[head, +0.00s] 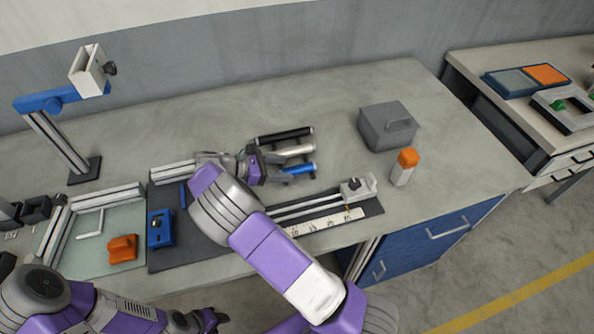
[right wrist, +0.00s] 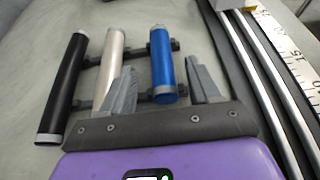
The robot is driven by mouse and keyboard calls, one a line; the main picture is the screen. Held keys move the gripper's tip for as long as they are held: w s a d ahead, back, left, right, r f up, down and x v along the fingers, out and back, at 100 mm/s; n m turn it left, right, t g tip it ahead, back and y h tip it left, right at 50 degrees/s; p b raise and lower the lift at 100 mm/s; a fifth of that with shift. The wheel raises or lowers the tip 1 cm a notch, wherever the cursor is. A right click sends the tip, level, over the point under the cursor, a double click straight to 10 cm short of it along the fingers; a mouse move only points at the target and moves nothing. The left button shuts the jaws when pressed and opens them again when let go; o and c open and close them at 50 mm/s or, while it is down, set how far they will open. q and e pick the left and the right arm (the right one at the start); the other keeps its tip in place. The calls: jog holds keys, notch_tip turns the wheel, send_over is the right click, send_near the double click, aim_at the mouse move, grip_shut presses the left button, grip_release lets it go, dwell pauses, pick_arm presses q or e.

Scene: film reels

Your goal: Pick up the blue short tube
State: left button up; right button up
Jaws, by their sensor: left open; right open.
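The blue short tube (head: 300,169) lies on a dark rack on the bench, the nearest of three tubes there. In the right wrist view the blue tube (right wrist: 162,60) points away from me, with light ends. My right gripper (head: 279,167) is at its left end. In the right wrist view my right gripper (right wrist: 161,75) is open, one finger on each side of the blue tube; contact cannot be told. Its left finger is in front of part of the silver tube (right wrist: 110,65). My left gripper (head: 207,320) is open and empty at the bottom edge, away from the tubes.
A black tube (right wrist: 67,85) lies beyond the silver one. A rail fixture with a ruler (head: 325,221) runs close along the near side. The bench behind the tubes is clear.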

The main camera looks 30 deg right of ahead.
aim_at(289, 169)
jog(key=b+x, duration=0.1)
jog(key=x, duration=0.3)
jog(key=shift+s+f, duration=0.1)
jog(key=shift+f, duration=0.05)
jog(key=shift+c, duration=0.4)
jog(key=c, duration=1)
